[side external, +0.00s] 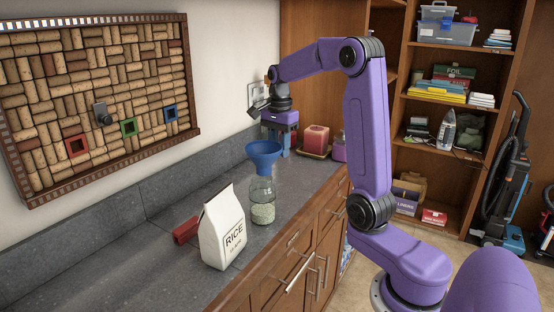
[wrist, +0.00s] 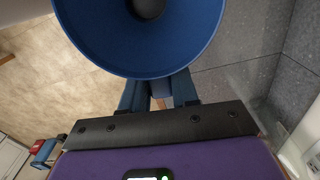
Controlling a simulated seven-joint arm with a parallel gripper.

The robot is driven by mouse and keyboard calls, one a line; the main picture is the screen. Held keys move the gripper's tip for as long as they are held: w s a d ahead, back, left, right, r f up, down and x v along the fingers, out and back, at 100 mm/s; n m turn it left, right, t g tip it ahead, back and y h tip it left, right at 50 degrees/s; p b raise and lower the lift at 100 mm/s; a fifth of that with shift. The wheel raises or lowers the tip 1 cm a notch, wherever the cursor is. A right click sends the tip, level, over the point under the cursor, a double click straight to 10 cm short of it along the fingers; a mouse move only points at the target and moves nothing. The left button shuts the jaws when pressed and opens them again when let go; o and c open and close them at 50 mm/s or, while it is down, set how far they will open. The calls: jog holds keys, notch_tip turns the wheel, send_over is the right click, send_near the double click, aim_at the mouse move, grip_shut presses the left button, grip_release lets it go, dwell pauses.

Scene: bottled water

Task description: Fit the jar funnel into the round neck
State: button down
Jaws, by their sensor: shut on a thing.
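The blue jar funnel (side external: 262,151) is wide side up, right above the clear glass jar (side external: 262,190), which is part filled with pale grains. The funnel's lower end is at the height of the jar's round neck; I cannot tell whether the spout is inside it or just over it. My gripper (side external: 284,150) is behind the funnel and shut on its side. In the wrist view the funnel's blue bowl (wrist: 150,55) fills the top, with its dark hole at the upper edge. The fingers (wrist: 159,92) meet the bowl's near side; the jar is hidden there.
A white rice bag (side external: 222,232) stands left of the jar, with a red object (side external: 186,230) behind it. A pink container (side external: 315,140) stands on a tray behind my gripper. The counter's front edge is close to the jar. The counter's near left is clear.

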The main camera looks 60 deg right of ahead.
jog(key=shift+w+d+f, duration=0.15)
jog(key=shift+w+f, duration=0.2)
jog(key=shift+f, duration=0.1)
jog(key=shift+w+f, duration=0.2)
jog(key=shift+f, duration=1.5)
jog(key=shift+f, duration=0.15)
jog(key=c, duration=0.8)
grip_release()
jog(key=shift+c, duration=0.2)
